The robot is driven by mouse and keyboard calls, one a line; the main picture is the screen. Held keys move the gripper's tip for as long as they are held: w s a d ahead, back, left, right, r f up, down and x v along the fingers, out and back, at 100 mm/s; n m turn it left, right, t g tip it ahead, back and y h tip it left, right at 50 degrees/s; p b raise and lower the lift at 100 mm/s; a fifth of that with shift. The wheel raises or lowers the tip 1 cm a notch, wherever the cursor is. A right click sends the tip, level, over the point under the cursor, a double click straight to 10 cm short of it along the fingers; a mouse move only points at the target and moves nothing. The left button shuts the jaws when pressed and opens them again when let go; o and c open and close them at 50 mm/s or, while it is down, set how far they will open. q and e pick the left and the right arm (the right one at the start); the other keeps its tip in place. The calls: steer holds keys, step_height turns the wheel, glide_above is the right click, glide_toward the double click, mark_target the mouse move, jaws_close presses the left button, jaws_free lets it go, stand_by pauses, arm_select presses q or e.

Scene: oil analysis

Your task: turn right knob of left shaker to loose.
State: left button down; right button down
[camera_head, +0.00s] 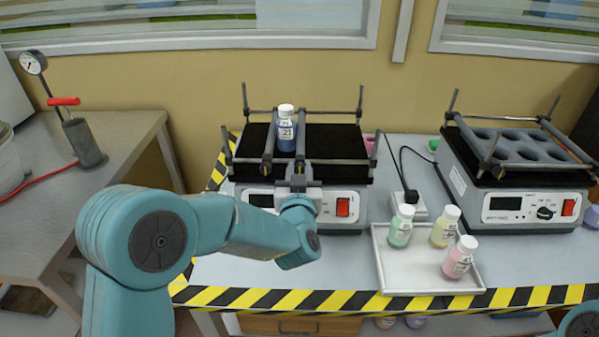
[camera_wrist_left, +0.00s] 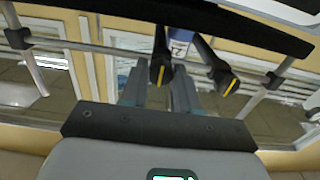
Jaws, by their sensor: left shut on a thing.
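The left shaker (camera_head: 246,185) stands on the bench with a dark platform and two clamp bars. The right bar's knob (camera_head: 300,170) has a dark tip with a yellow mark. My left gripper (camera_head: 298,180) is at the shaker's front, shut on this right knob. In the left wrist view, the same knob (camera_wrist_left: 159,70) sits between the gripper's fingers (camera_wrist_left: 157,88), and the left knob (camera_wrist_left: 229,85) is free to one side. A blue bottle with a white cap (camera_head: 287,130) stands between the bars. My right gripper is out of view.
A white tray (camera_head: 385,268) with green, yellow and pink bottles lies right of the left shaker. A second shaker (camera_head: 515,205) stands further right. Striped tape marks the bench's front edge. A gauge and red-handled pump (camera_head: 80,138) are at the left.

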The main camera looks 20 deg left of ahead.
arm_select(q)
steer(key=shift+f+n+b, duration=0.15)
steer(key=shift+n+b, duration=0.15)
steer(key=shift+b, duration=0.1)
steer(key=n+b, duration=1.6)
steer(key=b, duration=0.1)
steer(key=shift+a+f, duration=0.1)
steer(key=shift+a, duration=0.05)
steer(key=shift+n+b, duration=0.6)
steer(key=shift+n, duration=0.1)
steer(key=c, duration=0.8)
jaws_free()
steer(key=shift+c, duration=0.2)
steer(key=shift+s, duration=0.1)
